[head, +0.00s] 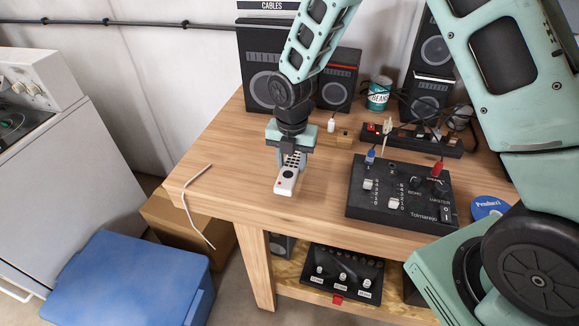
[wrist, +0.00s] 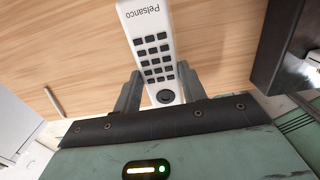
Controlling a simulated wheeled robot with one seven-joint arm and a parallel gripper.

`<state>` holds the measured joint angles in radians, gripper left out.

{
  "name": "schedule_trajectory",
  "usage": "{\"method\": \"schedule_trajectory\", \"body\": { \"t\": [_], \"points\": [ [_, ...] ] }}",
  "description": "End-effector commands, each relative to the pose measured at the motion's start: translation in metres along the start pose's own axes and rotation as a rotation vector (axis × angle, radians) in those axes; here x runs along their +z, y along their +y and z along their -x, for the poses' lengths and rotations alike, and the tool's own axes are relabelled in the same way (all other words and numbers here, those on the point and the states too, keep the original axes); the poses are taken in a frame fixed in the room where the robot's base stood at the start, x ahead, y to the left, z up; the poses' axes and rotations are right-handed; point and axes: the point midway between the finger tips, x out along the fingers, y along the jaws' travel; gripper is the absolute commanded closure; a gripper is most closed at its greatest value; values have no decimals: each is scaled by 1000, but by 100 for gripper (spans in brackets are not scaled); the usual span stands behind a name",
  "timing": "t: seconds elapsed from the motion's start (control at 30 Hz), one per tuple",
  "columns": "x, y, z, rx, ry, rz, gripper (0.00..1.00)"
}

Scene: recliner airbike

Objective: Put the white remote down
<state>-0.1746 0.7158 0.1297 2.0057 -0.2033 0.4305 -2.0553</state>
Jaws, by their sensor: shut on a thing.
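The white remote (head: 287,181) has dark buttons and is held in my gripper (head: 292,160) over the front left part of the wooden table (head: 228,165). In the wrist view the remote (wrist: 155,50) points away from the gripper, with the label "Pelsanco" at its far end. The two fingers of my gripper (wrist: 160,88) sit on either side of its near end, by a round dark button. I cannot tell whether the remote touches the tabletop or is just above it.
A black mixer (head: 400,195) stands right of the remote. Speakers (head: 338,80), a green can (head: 378,93) and a power strip (head: 415,138) are at the back. A pale cable (head: 190,208) hangs over the left edge. Bare wood lies left of the remote.

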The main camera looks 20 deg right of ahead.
Motion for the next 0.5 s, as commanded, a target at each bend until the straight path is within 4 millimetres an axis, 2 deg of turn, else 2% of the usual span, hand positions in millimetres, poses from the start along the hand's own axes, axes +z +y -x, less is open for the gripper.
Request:
{"method": "schedule_trajectory", "body": {
  "t": [0.2,0.5],
  "points": [
    [-1,0,-29,-3,2,1,83],
    [0,0,-34,-1,0,0,83]
  ]
}}
